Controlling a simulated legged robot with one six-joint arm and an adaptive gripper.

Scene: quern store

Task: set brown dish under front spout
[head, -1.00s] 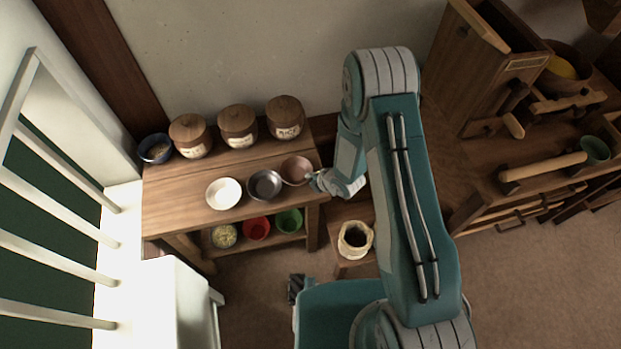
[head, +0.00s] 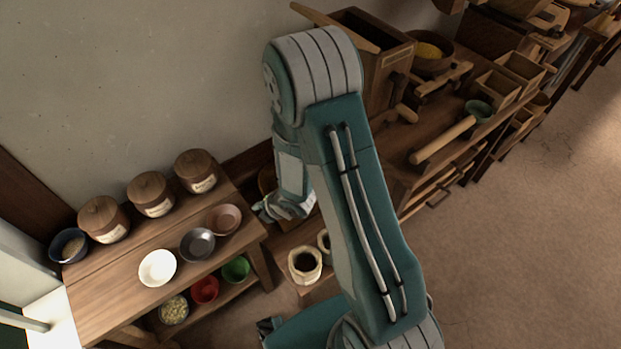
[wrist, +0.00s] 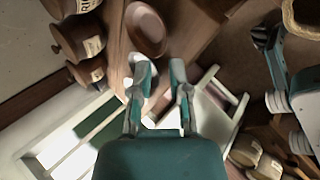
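The brown dish (head: 223,219) sits upright on the wooden side table (head: 110,290), at the right end of a row of dishes. It also shows in the wrist view (wrist: 146,28), beyond my fingertips. My gripper (head: 266,212) is just right of the dish, apart from it. In the wrist view my gripper (wrist: 160,72) has its two fingers spread with nothing between them. A tall wooden hopper box (head: 372,60) stands on the bench behind my arm, with a short wooden piece (head: 405,113) jutting from its front. I cannot tell whether this is the front spout.
A grey dish (head: 197,244) and a white dish (head: 157,267) stand left of the brown one. Lidded jars (head: 151,194) line the back. Red (head: 204,290) and green (head: 236,269) bowls are on the lower shelf. A sack (head: 305,264) stands right of the table.

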